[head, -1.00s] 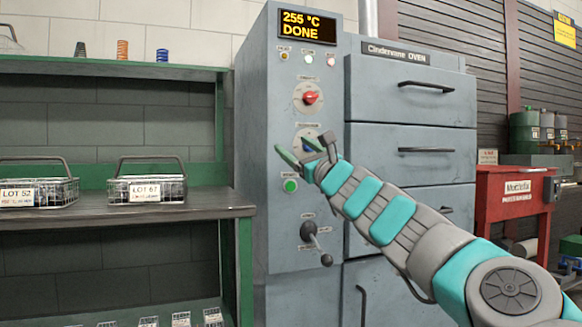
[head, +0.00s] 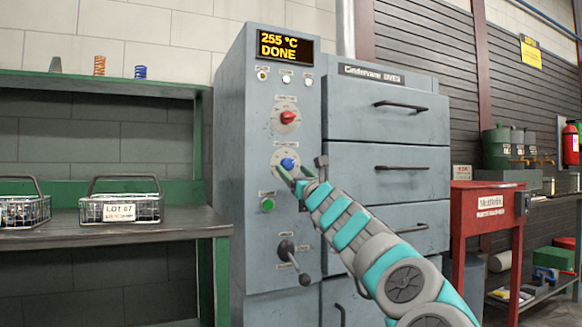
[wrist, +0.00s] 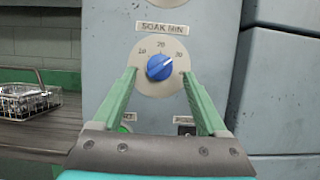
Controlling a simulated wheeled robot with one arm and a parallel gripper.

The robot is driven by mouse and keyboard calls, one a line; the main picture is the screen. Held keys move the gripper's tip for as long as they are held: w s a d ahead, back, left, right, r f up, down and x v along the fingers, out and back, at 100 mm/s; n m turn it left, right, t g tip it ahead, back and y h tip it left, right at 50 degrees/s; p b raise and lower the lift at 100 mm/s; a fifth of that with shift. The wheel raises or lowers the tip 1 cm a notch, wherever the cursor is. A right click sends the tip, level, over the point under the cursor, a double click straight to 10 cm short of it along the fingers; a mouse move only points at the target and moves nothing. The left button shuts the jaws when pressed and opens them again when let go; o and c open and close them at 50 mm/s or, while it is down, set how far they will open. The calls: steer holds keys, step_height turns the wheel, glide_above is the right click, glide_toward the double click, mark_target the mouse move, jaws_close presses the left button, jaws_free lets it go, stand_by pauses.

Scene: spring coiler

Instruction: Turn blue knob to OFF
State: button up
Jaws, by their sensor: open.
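The blue knob (head: 289,163) sits on a round pale dial on the oven's control column. In the wrist view the blue knob (wrist: 160,67) is below a "SOAK MIN" label, and its light pointer mark aims to the upper right, between the 20 and 30 marks. I cannot read an OFF mark. My gripper (wrist: 159,74) is open, with one green finger on each side of the knob in the picture. Whether the fingers touch it or stop short of it I cannot tell. In the head view my gripper (head: 292,173) overlaps the dial's lower edge.
A red knob (head: 289,117) is above the blue one. A green button (head: 267,205) and a black lever (head: 292,262) are below. Oven drawers with handles (head: 402,167) stand to the right. A shelf with wire baskets (head: 120,208) is at left.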

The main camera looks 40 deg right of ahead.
steer(key=shift+x, duration=0.95)
jaws_close()
